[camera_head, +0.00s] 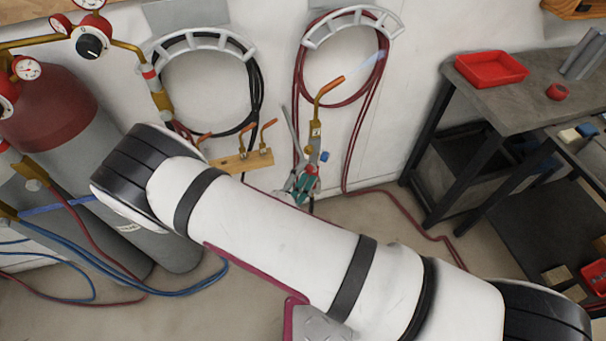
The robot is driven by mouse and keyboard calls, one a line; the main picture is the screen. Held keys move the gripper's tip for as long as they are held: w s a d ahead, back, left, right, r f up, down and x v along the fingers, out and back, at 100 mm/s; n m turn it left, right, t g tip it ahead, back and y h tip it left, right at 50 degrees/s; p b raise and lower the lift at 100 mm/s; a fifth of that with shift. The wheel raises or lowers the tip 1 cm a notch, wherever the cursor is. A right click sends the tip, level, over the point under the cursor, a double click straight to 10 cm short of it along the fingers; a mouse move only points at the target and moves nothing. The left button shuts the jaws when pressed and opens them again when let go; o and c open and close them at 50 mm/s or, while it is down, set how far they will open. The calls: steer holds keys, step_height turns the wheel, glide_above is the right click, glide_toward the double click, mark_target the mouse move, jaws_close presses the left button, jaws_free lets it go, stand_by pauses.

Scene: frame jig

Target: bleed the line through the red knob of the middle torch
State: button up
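A brass torch (316,130) with an orange curved tip hangs upright against the wall, below the right hose loop. A small red knob (312,170) shows low on it, and a blue knob (324,156) sits just above and to the right. Whether this is the middle torch I cannot tell. Grey and teal parts (302,186) crowd around the red knob, just above my white arm; they may be the fingers of my gripper, but they are too small and overlapped to tell. I cannot see whether they touch the knob. My arm hides what lies below.
A wooden block (241,161) with orange-tipped nozzles is left of the torch. Gas cylinders (55,110) with gauges stand at far left, with hoses on the floor. A dark bench (530,100) with a red tray (491,68) is at right. Hose loops hang on wall brackets.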

steer(key=v, duration=1.2)
steer(key=shift+f, duration=0.1)
